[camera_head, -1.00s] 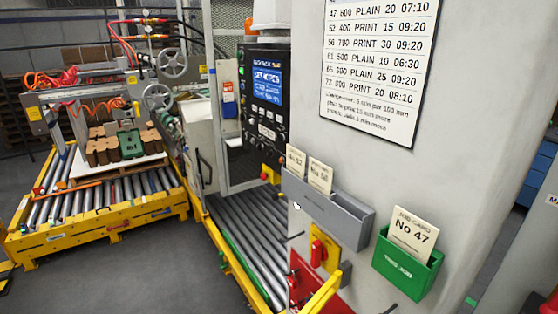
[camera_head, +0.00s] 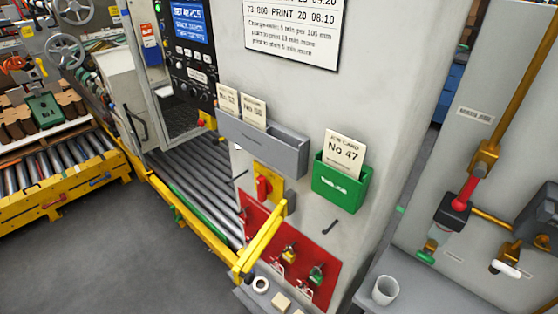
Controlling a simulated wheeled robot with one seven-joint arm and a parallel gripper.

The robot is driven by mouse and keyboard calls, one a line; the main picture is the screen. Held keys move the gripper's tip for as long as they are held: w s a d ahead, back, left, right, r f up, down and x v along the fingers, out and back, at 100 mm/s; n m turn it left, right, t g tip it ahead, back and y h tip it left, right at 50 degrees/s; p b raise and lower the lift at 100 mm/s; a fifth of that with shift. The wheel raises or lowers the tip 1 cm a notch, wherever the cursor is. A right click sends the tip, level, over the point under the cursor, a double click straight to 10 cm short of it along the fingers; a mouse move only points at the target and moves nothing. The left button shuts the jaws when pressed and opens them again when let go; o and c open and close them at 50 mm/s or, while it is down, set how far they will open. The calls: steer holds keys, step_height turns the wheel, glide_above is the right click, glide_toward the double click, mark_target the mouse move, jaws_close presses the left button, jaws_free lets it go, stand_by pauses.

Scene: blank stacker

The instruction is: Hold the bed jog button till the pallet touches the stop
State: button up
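A control panel (camera_head: 190,62) with a lit blue screen and rows of small buttons and knobs is at the upper left of the white machine cabinet. I cannot tell which of its buttons is the bed jog button. A pallet (camera_head: 56,138) with brown and green pieces on a white sheet sits on the roller conveyor (camera_head: 20,189) at the far left. The roller bed (camera_head: 190,165) beside the cabinet looks empty where it shows. My gripper is not in view.
A grey card holder (camera_head: 262,143) and a green job card box (camera_head: 341,188) are on the cabinet. A yellow rail (camera_head: 262,240) juts out beside a red lock board (camera_head: 325,268). A grey ledge with a white cup (camera_head: 385,290) is at lower right. Grey floor (camera_head: 110,250) is clear at lower left.

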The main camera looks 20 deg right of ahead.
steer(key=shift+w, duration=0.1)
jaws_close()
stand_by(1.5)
